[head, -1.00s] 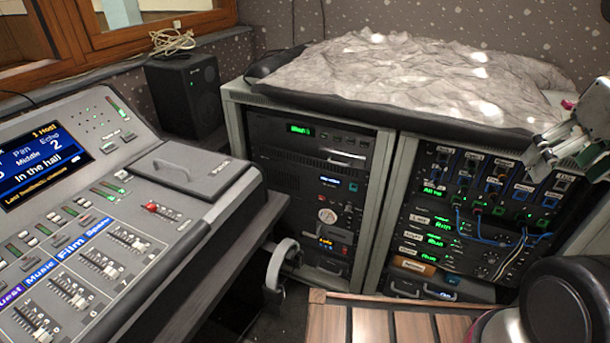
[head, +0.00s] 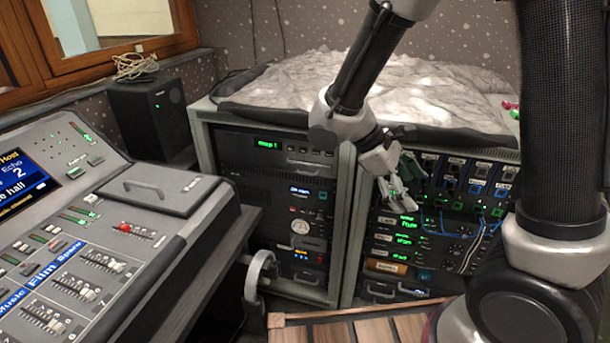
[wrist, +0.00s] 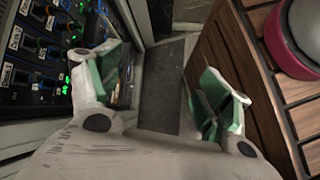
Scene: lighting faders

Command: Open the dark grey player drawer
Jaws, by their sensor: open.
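My gripper (head: 397,192) is in front of the upper left part of the right rack, partly hiding its face. Its green-padded fingers are apart and nothing shows between them in the wrist view (wrist: 165,90). The left rack (head: 343,220) holds dark units, the top one (head: 230,146) with a green display. Low in that rack is a dark drawer front (head: 300,274) with a handle, looking shut. The right rack has similar handled fronts (head: 382,290) at its bottom. I cannot tell which front is the dark grey player drawer.
A mixing console (head: 150,225) stands at left, with a curved grey handle or arm (head: 258,275) beside it. A slatted wooden top (head: 375,330) lies in front of the racks. Blue and white cables (head: 470,248) hang across the right rack. A crumpled cover (head: 330,85) lies on top.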

